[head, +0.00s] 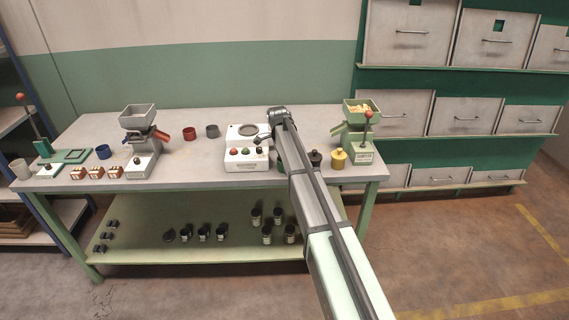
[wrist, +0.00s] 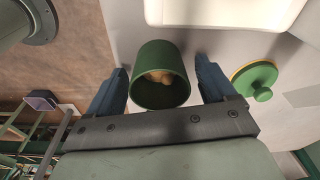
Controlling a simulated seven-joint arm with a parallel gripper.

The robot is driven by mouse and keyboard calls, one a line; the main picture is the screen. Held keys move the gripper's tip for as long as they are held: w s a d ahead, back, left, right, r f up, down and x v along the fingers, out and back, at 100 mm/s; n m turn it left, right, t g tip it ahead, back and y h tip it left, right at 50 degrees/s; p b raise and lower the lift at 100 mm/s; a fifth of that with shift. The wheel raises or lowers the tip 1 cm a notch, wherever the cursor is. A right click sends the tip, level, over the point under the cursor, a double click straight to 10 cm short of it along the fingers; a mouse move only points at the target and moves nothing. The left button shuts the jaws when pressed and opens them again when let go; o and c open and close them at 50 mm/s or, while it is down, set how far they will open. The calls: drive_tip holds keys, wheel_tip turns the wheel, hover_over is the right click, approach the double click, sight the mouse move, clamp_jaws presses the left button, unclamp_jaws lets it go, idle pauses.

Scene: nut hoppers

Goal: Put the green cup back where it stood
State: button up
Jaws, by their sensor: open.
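The green cup (wrist: 162,93) is in the wrist view with its mouth facing the camera and pale tan nuts inside. My gripper (wrist: 160,68) is open, with one dark blue finger on each side of the cup. A narrow gap shows on both sides, and neither finger visibly presses on it. In the head view my own arm largely hides the cup and the fingers, beside the white box with coloured buttons (head: 248,165).
A green knobbed piece on a yellow disc (wrist: 262,90) lies right of the gripper. On the bench (head: 210,172) stand a grey hopper (head: 138,118), a green hopper (head: 360,150) holding nuts, a yellow pot (head: 338,159), a red cup (head: 189,134) and a grey cup (head: 212,131).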

wheel_tip(320, 180, up, 12)
drive_tip(key=a, duration=0.1)
drive_tip(key=shift+s+a, duration=0.15)
drive_tip(key=shift+a, duration=0.05)
